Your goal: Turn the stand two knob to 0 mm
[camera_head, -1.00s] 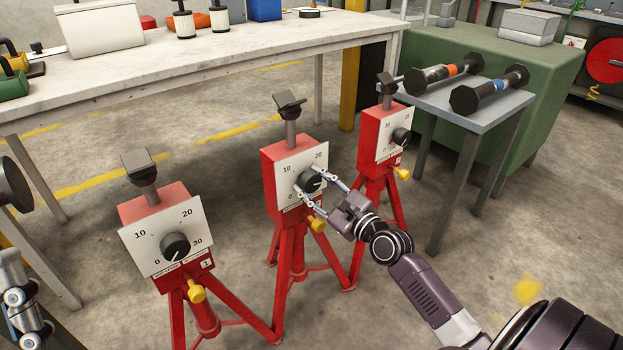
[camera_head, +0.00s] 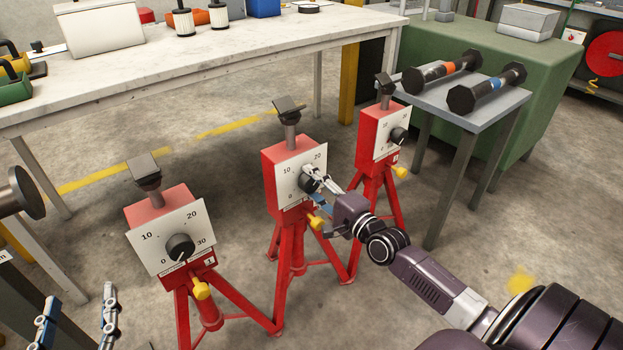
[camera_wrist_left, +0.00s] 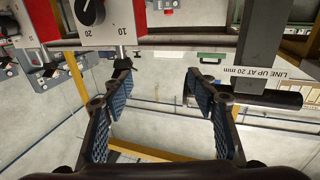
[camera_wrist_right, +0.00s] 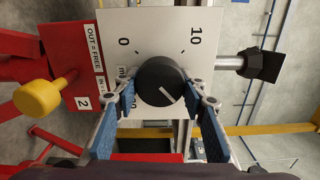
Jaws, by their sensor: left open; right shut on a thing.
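Stand two is the middle red stand (camera_head: 292,158) in the head view, and its label "2" shows in the right wrist view. Its black knob (camera_wrist_right: 158,76) sits on a white dial plate (camera_wrist_right: 150,30). The knob's white pointer line aims to the lower right in that view, away from the 0 mark at upper left. The 20 and 30 marks are mostly hidden by the fingers. My right gripper (camera_wrist_right: 163,95) is shut on the knob, with a finger on each side. My left gripper (camera_head: 77,314) is open and empty at the lower left; it also shows in the left wrist view (camera_wrist_left: 158,85).
Stand one (camera_head: 165,238) is at the left and another red stand (camera_head: 382,135) at the right. A yellow screw knob (camera_head: 316,222) sticks out below stand two's dial. A grey side table (camera_head: 480,115) with dumbbells stands right; a long workbench (camera_head: 230,60) runs behind.

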